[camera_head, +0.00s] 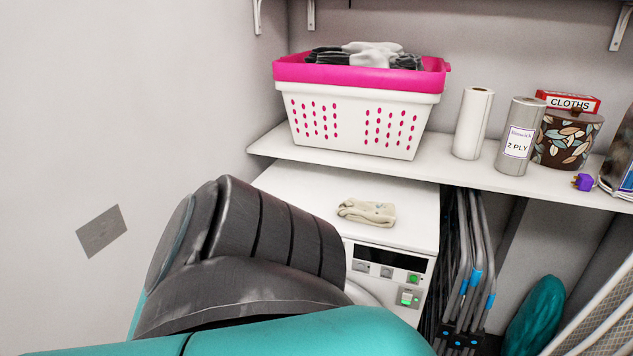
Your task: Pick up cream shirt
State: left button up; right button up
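A folded cream shirt (367,212) lies on the white top of the dryer (405,201), toward its front edge. A large dark grey and teal part of my own arm fills the lower left of the head view and covers the dryer's left front. Neither of my grippers' fingertips can be seen, so I cannot tell where they are relative to the shirt. Nothing is touching the shirt in this view.
A white shelf (310,150) behind the dryer holds a pink-rimmed laundry basket (355,120) with dark and light clothes, paper rolls (473,123), a patterned pot (566,138) and a purple plug (583,182). Folded metal frames (470,260) stand right of the dryer. A wall is at left.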

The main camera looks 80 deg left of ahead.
aim_at(371, 212)
jog(key=u, duration=2.15)
